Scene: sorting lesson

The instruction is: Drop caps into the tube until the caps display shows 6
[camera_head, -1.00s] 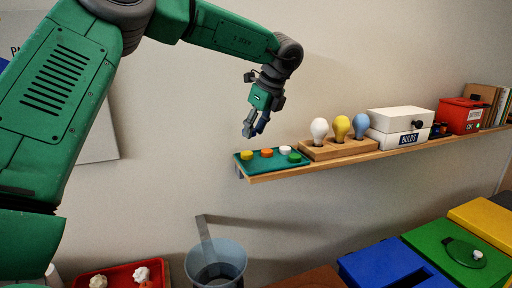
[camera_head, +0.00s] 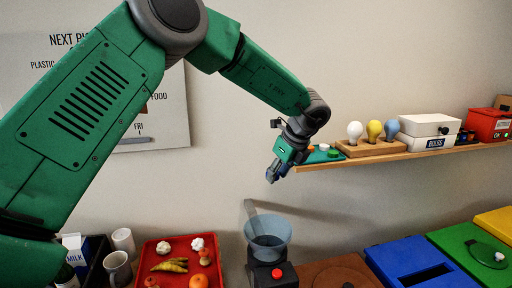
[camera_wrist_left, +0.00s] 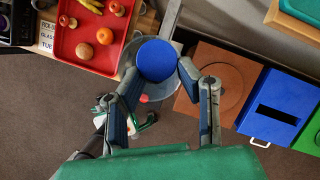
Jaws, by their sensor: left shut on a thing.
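My left gripper (camera_head: 272,176) is above and close to the clear funnel-topped tube (camera_head: 268,238). In the left wrist view its fingers (camera_wrist_left: 158,72) are shut on a round blue cap (camera_wrist_left: 155,60), which hides part of the funnel beneath. The funnel stands on a dark base (camera_head: 262,276) with a red button (camera_head: 277,273). A teal tray (camera_head: 318,157) on the wall shelf carries a white cap (camera_head: 324,147) and a green cap (camera_head: 333,153); my arm hides part of it. No readable caps display shows. My right gripper is out of view.
A red tray (camera_head: 156,245) with food stands left of the tube, beside mugs (camera_head: 117,268) and a milk carton (camera_head: 75,248). Brown, blue (camera_head: 400,262), green and yellow bins stand to the right. The shelf (camera_head: 400,155) holds bulbs and boxes.

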